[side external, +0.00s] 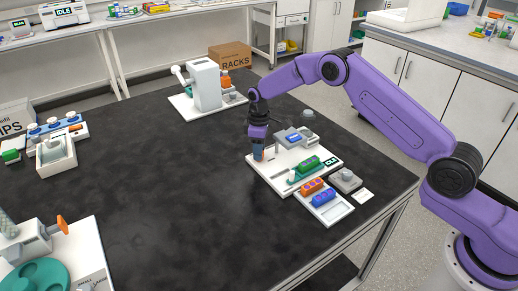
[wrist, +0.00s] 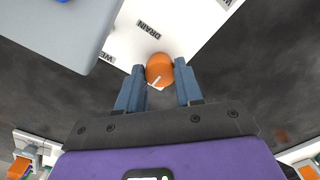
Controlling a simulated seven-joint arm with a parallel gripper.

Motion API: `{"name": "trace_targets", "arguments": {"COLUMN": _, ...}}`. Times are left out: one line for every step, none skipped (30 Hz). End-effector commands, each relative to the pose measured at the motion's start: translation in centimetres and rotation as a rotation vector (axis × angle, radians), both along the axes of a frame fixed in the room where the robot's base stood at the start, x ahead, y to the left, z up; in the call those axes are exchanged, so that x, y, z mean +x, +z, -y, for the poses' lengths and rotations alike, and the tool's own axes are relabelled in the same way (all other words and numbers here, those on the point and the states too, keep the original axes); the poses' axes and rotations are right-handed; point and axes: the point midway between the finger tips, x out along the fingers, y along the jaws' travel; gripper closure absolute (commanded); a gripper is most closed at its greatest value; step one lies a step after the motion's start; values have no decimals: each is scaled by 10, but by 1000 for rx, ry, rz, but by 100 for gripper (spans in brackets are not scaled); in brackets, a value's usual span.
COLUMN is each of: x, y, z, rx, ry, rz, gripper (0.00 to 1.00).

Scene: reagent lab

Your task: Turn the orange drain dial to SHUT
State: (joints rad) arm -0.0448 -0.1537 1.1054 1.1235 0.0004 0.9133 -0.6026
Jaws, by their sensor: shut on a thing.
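The orange drain dial (wrist: 159,69) sits on a white base plate (wrist: 190,20), between my fingertips in the wrist view. A short white pointer mark on it slants to the lower left there. A black DRAIN label (wrist: 148,28) is printed above it; other labels are partly cut off or covered, and I cannot read SHUT. My gripper (wrist: 159,72) is shut on the dial, one blue-grey finger on each side. In the side view my gripper (side external: 258,154) points down at the left end of the white plate (side external: 272,173), and mostly hides the dial.
A grey unit with a blue screen (side external: 295,138) stands close behind my gripper. A white tray (side external: 335,213) with orange and blue racks lies in front.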

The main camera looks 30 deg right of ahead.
Motion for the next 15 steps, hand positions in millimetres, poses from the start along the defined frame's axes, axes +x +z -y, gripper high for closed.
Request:
{"name": "trace_targets", "arguments": {"x": 0, "y": 0, "z": 0, "rx": -1, "ry": 3, "rz": 2, "gripper": 95}}
{"name": "trace_targets", "arguments": {"x": 0, "y": 0, "z": 0, "rx": -1, "ry": 3, "rz": 2, "gripper": 95}}
{"name": "trace_targets", "arguments": {"x": 0, "y": 0, "z": 0, "rx": -1, "ry": 3, "rz": 2, "gripper": 95}}
{"name": "trace_targets", "arguments": {"x": 0, "y": 0, "z": 0, "rx": -1, "ry": 3, "rz": 2, "gripper": 55}}
{"name": "trace_targets", "arguments": {"x": 0, "y": 0, "z": 0, "rx": -1, "ry": 3, "rz": 2, "gripper": 45}}
{"name": "trace_targets", "arguments": {"x": 0, "y": 0, "z": 0, "rx": -1, "ry": 2, "rz": 2, "gripper": 39}}
{"name": "trace_targets", "arguments": {"x": 0, "y": 0, "z": -1, "rx": -1, "ry": 2, "rz": 2, "gripper": 39}}
{"name": "trace_targets", "arguments": {"x": 0, "y": 0, "z": -1, "rx": -1, "ry": 2, "rz": 2, "gripper": 39}}
{"name": "trace_targets", "arguments": {"x": 0, "y": 0, "z": 0, "rx": 0, "ry": 1, "rz": 1, "gripper": 39}}
{"name": "trace_targets", "arguments": {"x": 0, "y": 0, "z": 0, "rx": 0, "ry": 1, "rz": 1, "gripper": 39}}
{"name": "trace_targets", "arguments": {"x": 0, "y": 0, "z": 0, "rx": 0, "ry": 1, "rz": 1, "gripper": 39}}
{"name": "trace_targets", "arguments": {"x": 0, "y": 0, "z": 0, "rx": 0, "ry": 1, "rz": 1, "gripper": 39}}
{"name": "trace_targets", "arguments": {"x": 0, "y": 0, "z": 0, "rx": 0, "ry": 1, "rz": 1, "gripper": 39}}
{"name": "trace_targets", "arguments": {"x": 0, "y": 0, "z": 0, "rx": 0, "ry": 0, "rz": 1, "gripper": 39}}
{"name": "trace_targets", "arguments": {"x": 0, "y": 1, "z": 0, "rx": 0, "ry": 0, "rz": 1, "gripper": 39}}
